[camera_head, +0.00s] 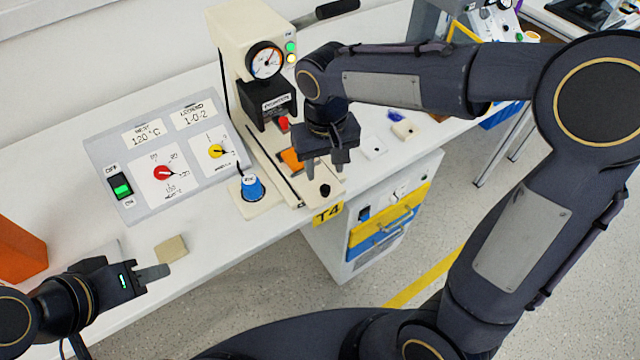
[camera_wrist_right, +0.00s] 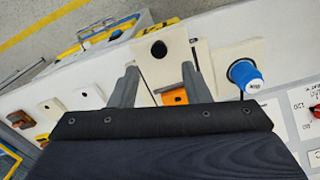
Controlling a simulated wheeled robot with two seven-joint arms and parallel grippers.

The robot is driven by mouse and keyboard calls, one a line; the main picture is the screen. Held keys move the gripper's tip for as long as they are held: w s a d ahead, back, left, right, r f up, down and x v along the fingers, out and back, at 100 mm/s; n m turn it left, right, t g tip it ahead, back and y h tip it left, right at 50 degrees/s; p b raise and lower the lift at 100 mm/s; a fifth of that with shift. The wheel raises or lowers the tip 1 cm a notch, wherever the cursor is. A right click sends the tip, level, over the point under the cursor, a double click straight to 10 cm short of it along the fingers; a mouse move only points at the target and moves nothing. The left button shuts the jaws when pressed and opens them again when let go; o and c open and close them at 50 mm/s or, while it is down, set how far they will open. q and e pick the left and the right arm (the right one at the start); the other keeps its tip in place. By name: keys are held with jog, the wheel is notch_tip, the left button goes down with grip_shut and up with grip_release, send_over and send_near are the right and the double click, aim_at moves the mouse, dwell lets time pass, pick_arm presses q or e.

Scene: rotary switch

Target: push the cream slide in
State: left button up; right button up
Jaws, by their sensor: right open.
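The cream slide (camera_head: 308,193) sticks out at the front of the cream press (camera_head: 245,40), with a black knob (camera_head: 325,190) near its outer end. An orange piece (camera_head: 291,160) lies further in on it. My right gripper (camera_head: 327,168) is open and points down over the slide, partly hiding it. In the right wrist view the slide (camera_wrist_right: 172,70) shows between and beyond my two fingers (camera_wrist_right: 159,84), with the knob (camera_wrist_right: 158,48) ahead of them. I cannot tell whether the fingers touch it. My left gripper (camera_head: 152,274) is away at the lower left, its finger gap unclear.
A blue knob (camera_head: 252,187) on a cream base stands just left of the slide. A grey control panel (camera_head: 165,155) is further left. A tan block (camera_head: 171,249) and an orange box (camera_head: 18,250) are near my left gripper. Small pale pieces (camera_head: 372,146) lie to the right.

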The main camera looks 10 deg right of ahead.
aim_at(325, 187)
notch_tip(325, 187, down, 7)
jog(key=shift+r, duration=0.2)
grip_shut()
dwell(0.3)
